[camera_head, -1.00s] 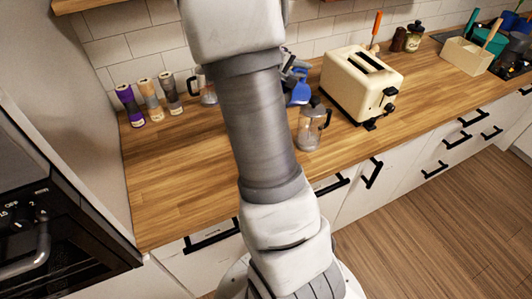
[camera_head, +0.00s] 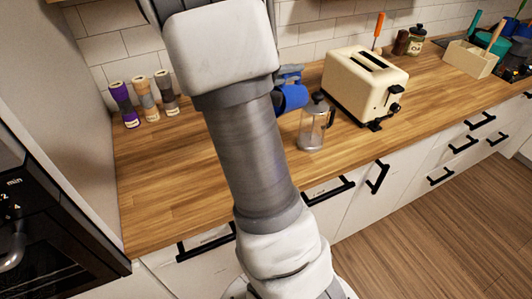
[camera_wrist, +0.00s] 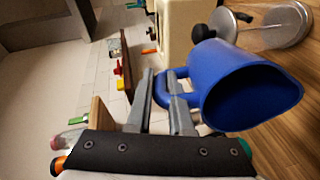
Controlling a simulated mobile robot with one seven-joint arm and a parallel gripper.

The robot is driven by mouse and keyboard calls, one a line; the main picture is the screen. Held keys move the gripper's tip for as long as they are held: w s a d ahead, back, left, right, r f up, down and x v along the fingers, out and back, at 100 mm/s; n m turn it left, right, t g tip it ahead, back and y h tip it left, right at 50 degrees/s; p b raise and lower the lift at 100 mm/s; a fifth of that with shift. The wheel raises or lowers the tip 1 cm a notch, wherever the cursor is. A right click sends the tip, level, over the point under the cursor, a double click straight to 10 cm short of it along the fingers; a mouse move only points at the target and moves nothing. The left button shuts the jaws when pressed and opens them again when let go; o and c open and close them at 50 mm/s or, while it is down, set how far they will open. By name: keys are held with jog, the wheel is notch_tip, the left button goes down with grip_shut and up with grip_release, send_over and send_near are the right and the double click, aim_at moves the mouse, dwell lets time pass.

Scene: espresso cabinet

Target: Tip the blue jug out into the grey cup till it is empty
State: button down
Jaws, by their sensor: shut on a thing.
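The blue jug (camera_head: 291,98) is held in the air above the counter, left of the toaster, and is tilted towards its side. In the wrist view the jug (camera_wrist: 215,75) shows its open mouth with a dark blue inside; no contents can be made out. My gripper (camera_wrist: 163,88) is shut on the jug's handle; in the head view only a small part of it (camera_head: 290,74) shows beside my arm. The grey cup is not visible in either view; my arm hides part of the counter. Whether anything is pouring cannot be seen.
A glass press pot (camera_head: 312,128) stands close to the right of the jug, with a cream toaster (camera_head: 364,85) behind it. Several grinders (camera_head: 146,98) stand at the back left. The front left counter (camera_head: 170,180) is clear.

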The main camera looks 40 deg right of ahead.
jog(key=d+r+y+p, duration=0.2)
jog(key=d+r+p, duration=0.1)
jog(key=p, duration=0.2)
jog(key=shift+s+d+r, duration=0.1)
jog(key=shift+d, duration=0.05)
jog(key=d+f+y+p, duration=0.3)
jog(key=d+y+p, duration=0.4)
jog(key=d+y, duration=0.3)
jog(key=shift+f+y, duration=0.2)
jog(key=shift+y, duration=1.3)
